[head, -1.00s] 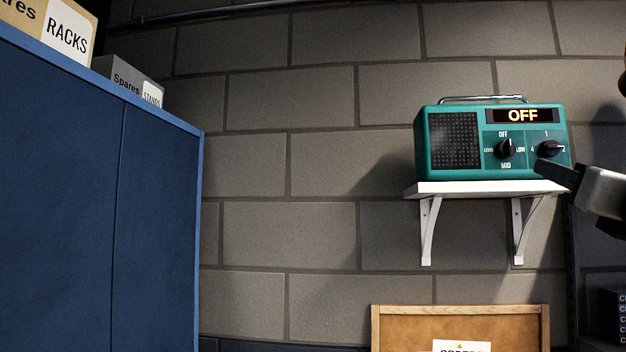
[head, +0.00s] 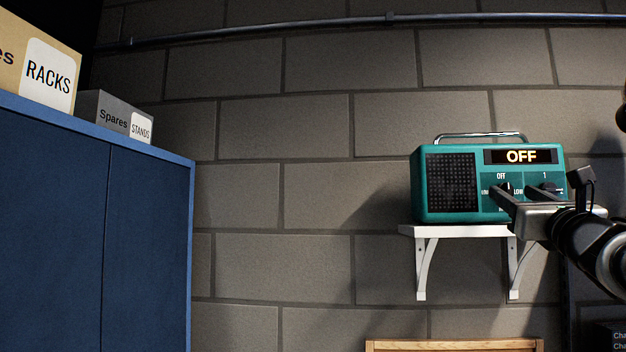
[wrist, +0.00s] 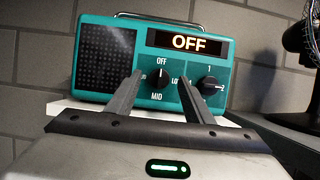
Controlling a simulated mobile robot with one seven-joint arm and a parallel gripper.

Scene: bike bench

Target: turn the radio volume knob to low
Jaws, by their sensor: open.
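A teal radio (head: 447,182) sits on a white wall shelf (head: 460,231); its display (head: 522,157) reads OFF. In the wrist view the volume knob (wrist: 159,77) is black, with OFF above, MID below and LOW at its right, and its white mark points up toward OFF. A second black knob (wrist: 208,87) is to its right, with numbers around it. My gripper (wrist: 161,82) is open, its two fingers reaching toward the radio on either side of the volume knob. Whether they touch it I cannot tell. The fingers partly cover the labels beside it.
A blue cabinet (head: 52,210) stands at the left with spares boxes (head: 113,118) on top. A wood-framed board (head: 455,345) hangs below the shelf. In the wrist view a dark fan (wrist: 305,50) stands at the right. The wall left of the radio is bare.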

